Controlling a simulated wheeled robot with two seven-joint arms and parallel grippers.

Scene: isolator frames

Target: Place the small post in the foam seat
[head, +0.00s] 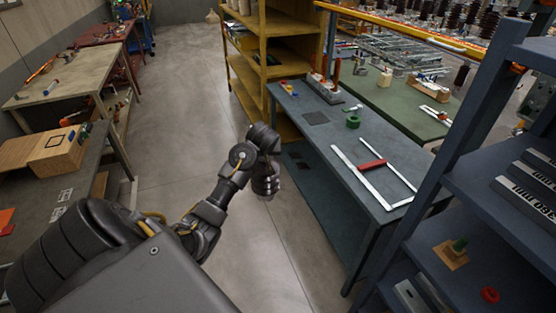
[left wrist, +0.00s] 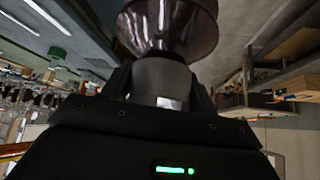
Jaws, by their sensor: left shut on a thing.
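My left gripper (head: 266,186) hangs over the aisle floor, left of the blue-grey bench and apart from it. In the left wrist view its jaws (left wrist: 160,82) are shut on the small post (left wrist: 165,25), which has a grey metal base and a glossy dark brown flared body. The post's upper end is cut off by the frame edge. In the head view I cannot clearly separate the post from the hand. I cannot identify the foam seat for certain; a grey block (head: 325,93) with upright pieces stands at the bench's far end. My right gripper is not in view.
The blue-grey bench (head: 345,205) carries a dark flat pad (head: 316,118), a green ring (head: 353,122) and a pale frame with a red bar (head: 372,164). A dark blue shelf rack (head: 455,170) stands at right, a yellow shelf (head: 262,60) behind. The aisle floor (head: 190,130) is clear.

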